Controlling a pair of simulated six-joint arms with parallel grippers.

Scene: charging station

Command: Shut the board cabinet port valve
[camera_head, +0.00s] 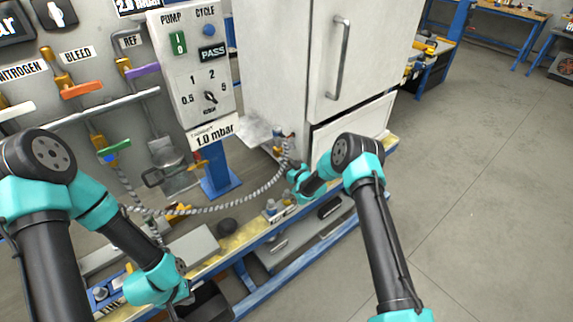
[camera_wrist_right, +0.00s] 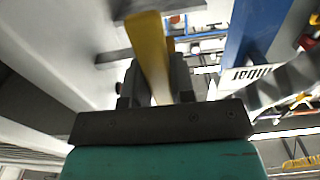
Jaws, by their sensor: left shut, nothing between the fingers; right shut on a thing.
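The white cabinet (camera_head: 280,60) stands at the upper middle of the head view, with its port area low on its left side by a braided hose (camera_head: 235,205). My right gripper (camera_wrist_right: 156,85) is shut on a yellow valve handle (camera_wrist_right: 150,45), a flat bar that runs up between its fingers. In the head view my right wrist reaches to the cabinet's lower left corner and mostly hides the valve; the valve body cannot be made out. My left gripper (camera_head: 205,302) is low in the head view, dark and shut, with nothing seen in it.
A panel with valves stands at the left, with orange (camera_head: 82,90), purple (camera_head: 143,70) and green (camera_head: 115,151) handles. A pump control box (camera_head: 193,75) is beside the cabinet. A blue-framed bench (camera_head: 300,262) runs below. The floor at the right is clear.

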